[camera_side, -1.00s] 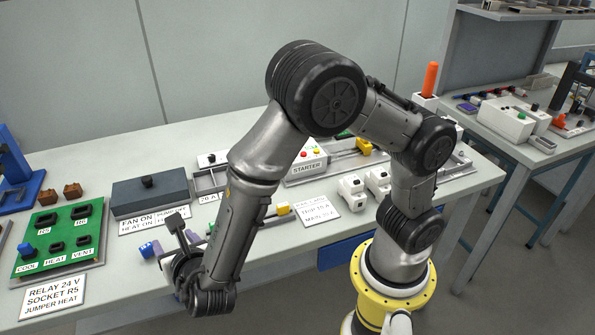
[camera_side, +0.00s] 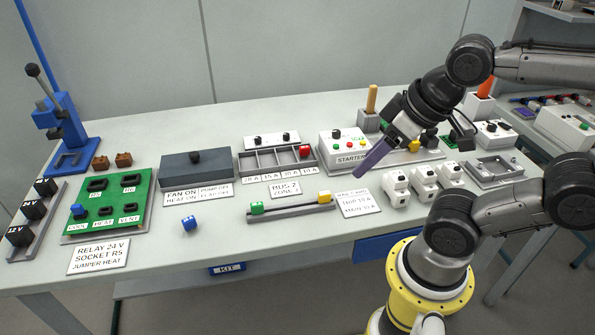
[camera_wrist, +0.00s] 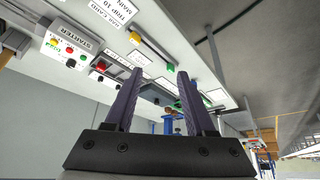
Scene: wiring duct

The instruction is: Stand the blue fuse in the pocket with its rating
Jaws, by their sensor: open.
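The blue fuse (camera_side: 189,222) lies on the table in front of the dark box. White marks show on it, too small to read. The grey fuse holder (camera_side: 242,166) stands further back, with pockets in a row and rating labels in front. A red fuse (camera_side: 304,151) is in its right end pocket. The other pockets look empty. My gripper (camera_side: 361,171) is raised above the table, right of the holder and far from the blue fuse. In the wrist view my gripper (camera_wrist: 163,85) has its purple fingers apart with nothing between them. I cannot make out the blue fuse there.
A rail in front holds a green block (camera_side: 257,208) and a yellow block (camera_side: 324,197). The starter box (camera_side: 343,148) stands right of the holder, with white breakers (camera_side: 396,188) before it. A green board (camera_side: 108,205) lies left. Table around the blue fuse is clear.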

